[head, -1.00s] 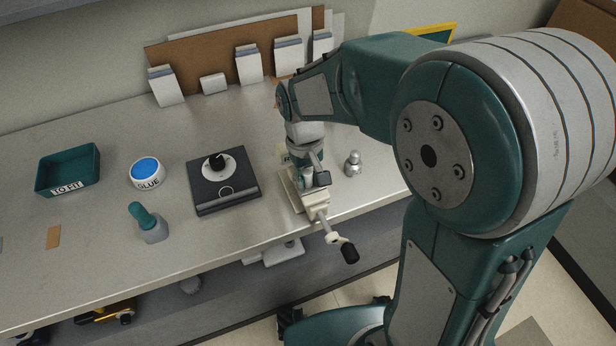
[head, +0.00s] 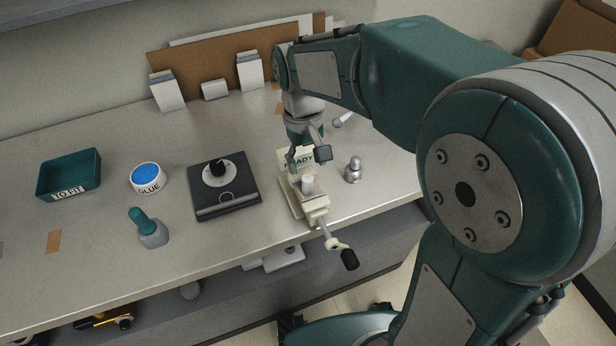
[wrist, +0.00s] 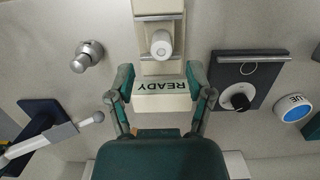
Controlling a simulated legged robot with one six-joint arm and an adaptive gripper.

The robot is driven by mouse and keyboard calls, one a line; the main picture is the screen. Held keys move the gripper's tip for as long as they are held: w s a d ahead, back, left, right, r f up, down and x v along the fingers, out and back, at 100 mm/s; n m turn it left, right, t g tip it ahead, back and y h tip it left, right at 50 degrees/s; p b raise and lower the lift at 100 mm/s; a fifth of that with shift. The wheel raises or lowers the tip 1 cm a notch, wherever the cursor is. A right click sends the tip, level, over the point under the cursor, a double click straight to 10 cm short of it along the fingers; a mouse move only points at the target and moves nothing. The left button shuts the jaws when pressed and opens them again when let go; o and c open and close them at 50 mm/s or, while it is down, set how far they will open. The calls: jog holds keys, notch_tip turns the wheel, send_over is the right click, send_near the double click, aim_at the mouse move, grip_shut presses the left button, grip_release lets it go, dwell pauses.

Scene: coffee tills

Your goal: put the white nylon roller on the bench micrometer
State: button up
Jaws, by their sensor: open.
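The white nylon roller (head: 308,184) stands upright on a cream crank-handled device (head: 315,205) near the bench's front edge. In the wrist view the roller (wrist: 162,45) is between two grey bars, beyond my fingertips. My gripper (wrist: 160,88) is open and empty, with a READY label (wrist: 160,86) showing between its fingers. In the head view my gripper (head: 305,155) hangs just behind the roller, apart from it. A dark block (head: 238,205) with a pale dial, black knob and ring mark stands to the left. I cannot tell which of these two devices is the bench micrometer.
A metal knobbed piece (head: 353,172) stands close to the right of the cream device. To the left are a GLUE pot (head: 148,178), a teal-topped bottle (head: 149,228) and a green TO FIT tray (head: 84,172). White boxes line the back. Bare bench lies between the pot and tray.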

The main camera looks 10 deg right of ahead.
jog(key=r, duration=0.5)
jog(key=shift+w+a+r, duration=0.1)
jog(key=shift+w+r, duration=0.05)
jog(key=shift+w, duration=0.25)
jog(key=shift+s, duration=0.1)
